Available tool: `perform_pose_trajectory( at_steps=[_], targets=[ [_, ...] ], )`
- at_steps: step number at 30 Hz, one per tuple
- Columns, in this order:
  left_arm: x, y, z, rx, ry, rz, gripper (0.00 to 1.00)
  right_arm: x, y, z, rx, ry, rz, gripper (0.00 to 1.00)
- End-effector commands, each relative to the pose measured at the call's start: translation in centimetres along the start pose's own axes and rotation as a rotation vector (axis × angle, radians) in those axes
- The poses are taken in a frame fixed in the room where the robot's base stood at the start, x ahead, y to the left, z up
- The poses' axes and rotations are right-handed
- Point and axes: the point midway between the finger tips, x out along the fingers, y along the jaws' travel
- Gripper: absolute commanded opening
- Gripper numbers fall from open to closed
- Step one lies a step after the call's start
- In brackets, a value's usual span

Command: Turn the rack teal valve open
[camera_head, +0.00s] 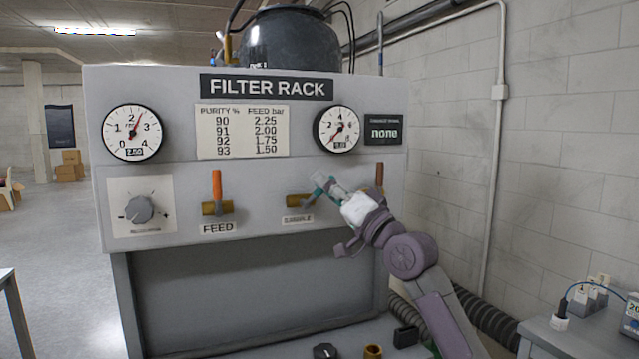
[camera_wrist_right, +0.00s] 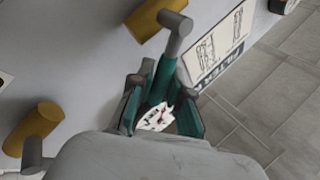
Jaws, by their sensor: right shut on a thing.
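The teal valve has a brass body (camera_head: 298,201) in the middle of the rack's lower panel, above a small label. Its teal handle (camera_wrist_right: 161,82) shows in the right wrist view, running from a grey stem in to between my right gripper's fingers. In the head view my right gripper (camera_head: 325,187) covers much of the handle, which looks tilted up and to the right. My left gripper is not in view.
The feed valve (camera_head: 216,186) has an upright orange handle to the left. A brown handle (camera_head: 379,174) stands close behind my right wrist. A grey knob (camera_head: 139,210) is at far left. Gauges (camera_head: 338,129) sit above.

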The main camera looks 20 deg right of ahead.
Motion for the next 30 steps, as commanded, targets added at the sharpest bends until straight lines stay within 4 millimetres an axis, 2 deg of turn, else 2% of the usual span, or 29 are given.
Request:
perform_pose_trajectory(
  at_steps=[15,30],
  targets=[
    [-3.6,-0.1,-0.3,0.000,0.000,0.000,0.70,-1.2,1.9,0.5,0.401,0.263,0.003,0.00],
    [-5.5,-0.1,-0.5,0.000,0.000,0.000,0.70,-1.9,2.9,1.3,0.600,0.400,0.002,0.00]
  ],
)
